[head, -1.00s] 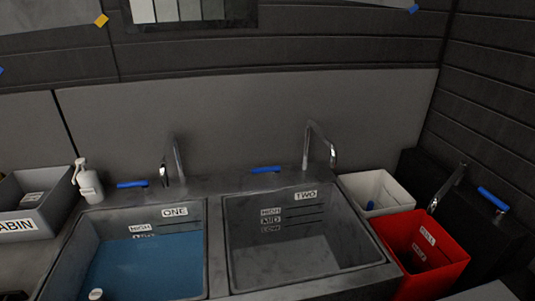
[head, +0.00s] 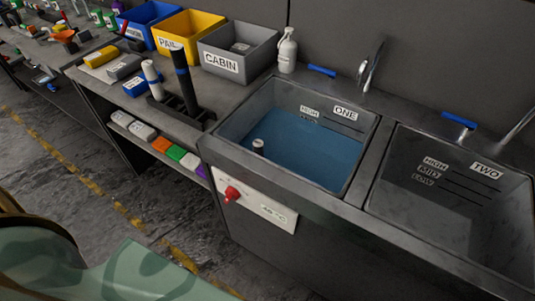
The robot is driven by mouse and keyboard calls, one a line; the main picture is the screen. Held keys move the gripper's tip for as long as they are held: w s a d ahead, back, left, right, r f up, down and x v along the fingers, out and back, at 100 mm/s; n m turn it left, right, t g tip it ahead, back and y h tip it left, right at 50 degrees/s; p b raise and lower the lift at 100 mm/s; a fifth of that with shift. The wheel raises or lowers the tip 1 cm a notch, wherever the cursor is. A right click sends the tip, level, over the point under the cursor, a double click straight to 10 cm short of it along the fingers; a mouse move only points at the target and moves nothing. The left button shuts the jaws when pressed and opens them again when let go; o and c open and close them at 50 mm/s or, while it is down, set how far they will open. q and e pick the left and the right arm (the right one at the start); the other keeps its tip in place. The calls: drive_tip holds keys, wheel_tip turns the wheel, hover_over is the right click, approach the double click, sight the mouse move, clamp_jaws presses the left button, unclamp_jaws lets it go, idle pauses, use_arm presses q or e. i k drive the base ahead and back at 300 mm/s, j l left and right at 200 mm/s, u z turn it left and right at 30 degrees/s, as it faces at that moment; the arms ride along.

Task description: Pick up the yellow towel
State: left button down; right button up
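A small yellow block-like item (head: 101,57) lies on the bench at the upper left of the head view. It may be a folded yellow towel, but it is too small to tell. A grey item (head: 124,67) of similar shape lies beside it. Folded cloths, among them an orange one (head: 162,144) and a green one (head: 176,153), lie on the shelf under the bench. Neither of my grippers is in view.
Blue, yellow (head: 190,27) and grey (head: 238,49) bins stand along the back of the bench. A sink of blue water (head: 300,145) and an empty sink (head: 450,205) are at right. Floor is clear before the bench. A green patterned shape at lower left is unclear.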

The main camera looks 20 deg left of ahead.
sight(95, 59)
drive_tip(key=u, duration=1.9)
drive_tip(key=i+j, duration=0.1)
drive_tip(key=i+z, duration=0.05)
drive_tip(key=i, duration=0.05)
